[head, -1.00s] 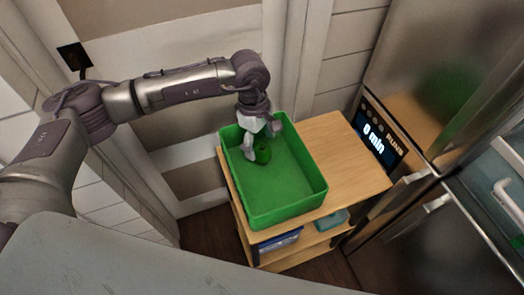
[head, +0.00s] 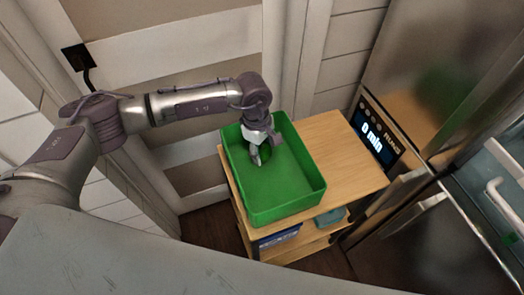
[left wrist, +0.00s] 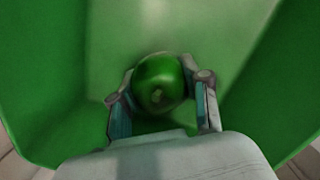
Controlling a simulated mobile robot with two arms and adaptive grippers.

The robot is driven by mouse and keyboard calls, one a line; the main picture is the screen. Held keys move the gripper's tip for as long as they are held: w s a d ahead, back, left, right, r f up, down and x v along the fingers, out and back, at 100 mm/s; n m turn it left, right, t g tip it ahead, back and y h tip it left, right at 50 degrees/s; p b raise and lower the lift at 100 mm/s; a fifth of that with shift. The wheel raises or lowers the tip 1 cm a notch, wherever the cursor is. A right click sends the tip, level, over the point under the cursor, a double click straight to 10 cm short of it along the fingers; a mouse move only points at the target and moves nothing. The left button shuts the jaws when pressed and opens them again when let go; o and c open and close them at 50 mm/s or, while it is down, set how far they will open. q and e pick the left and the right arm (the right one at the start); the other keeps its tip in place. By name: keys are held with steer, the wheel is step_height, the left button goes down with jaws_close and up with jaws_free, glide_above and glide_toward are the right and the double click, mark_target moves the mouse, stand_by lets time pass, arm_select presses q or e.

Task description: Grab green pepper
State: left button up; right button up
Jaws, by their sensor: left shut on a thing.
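The green pepper (left wrist: 160,84) sits between the fingers of my left gripper in the left wrist view, with the end of the pepper facing the camera. My left gripper (left wrist: 162,100) is shut on it, one finger on each side. In the head view my left gripper (head: 258,155) reaches down inside the green bin (head: 285,210), near its back left part. The gripper mostly hides the pepper there. I cannot tell whether the pepper touches the bin's floor. My right gripper is not in view.
The green bin stands on a wooden shelf cart (head: 345,165) with bare top to its right. Boxes (head: 280,238) sit on the lower shelf. A panelled wall (head: 200,180) is close behind and left.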

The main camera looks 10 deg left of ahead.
arm_select(q)
steer(key=shift+c, duration=0.8)
